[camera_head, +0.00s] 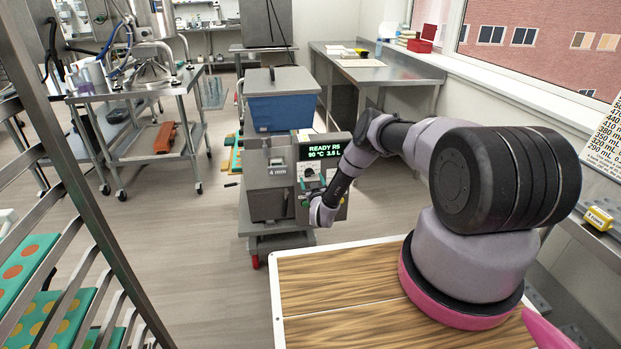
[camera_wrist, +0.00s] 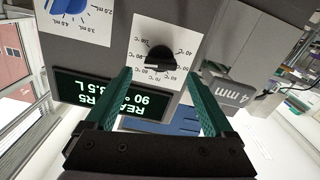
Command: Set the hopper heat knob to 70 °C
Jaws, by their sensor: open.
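The black heat knob (camera_wrist: 158,59) sits on a white dial plate (camera_wrist: 146,32) with °C marks around it, and shows upside down in the wrist view. Which mark its pointer meets is too small to tell. The depositor's display (camera_wrist: 125,98) has green text that reads READY and 90 °C; it also shows in the head view (camera_head: 323,151). My gripper (camera_wrist: 160,74) is open, with its green fingers spread on either side of the knob in the picture and nothing between them. I cannot tell whether they touch it. In the head view my gripper (camera_head: 312,192) is at the depositor's front panel.
The depositor (camera_head: 268,178) carries a blue hopper (camera_head: 282,108) and a "4 mm" label (camera_wrist: 232,93). Another dial plate (camera_wrist: 75,18) with mL marks is beside the heat dial. A steel cart (camera_head: 150,95) stands left; a rack with trays (camera_head: 30,262) is near left.

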